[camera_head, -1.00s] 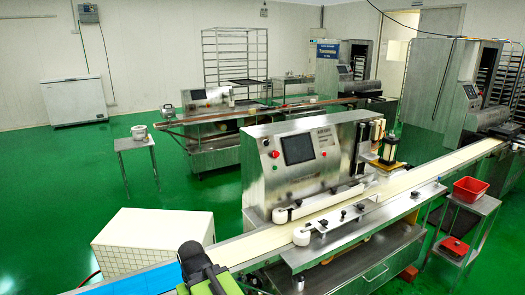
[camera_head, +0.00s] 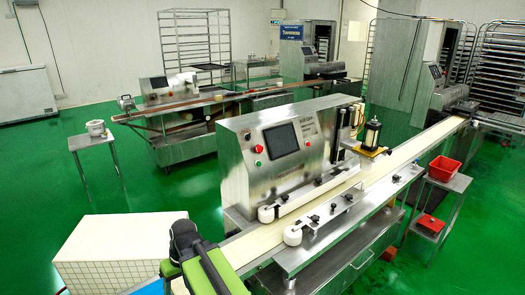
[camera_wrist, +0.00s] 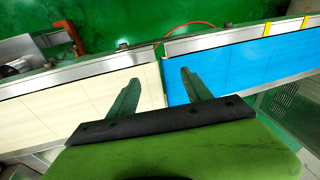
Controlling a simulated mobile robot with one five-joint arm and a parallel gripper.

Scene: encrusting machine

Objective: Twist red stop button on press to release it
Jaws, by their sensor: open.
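The red stop button (camera_head: 258,149) is a small round knob on the steel front panel of the press (camera_head: 238,170), left of the dark screen. It looks small, and I cannot tell its turn position. My arm with my gripper stands at the lower left in the head view, apart from the button. In the wrist view my gripper (camera_wrist: 157,78) is open and empty, its two dark green fingers spread over the gap between a cream belt and a blue belt. The button is not in the wrist view.
A cream conveyor belt (camera_head: 410,150) runs along the press front. A white tiled block (camera_head: 110,250) stands at the lower left. A red bin (camera_head: 444,168) sits on a steel stand at the right. Green floor is open at the left.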

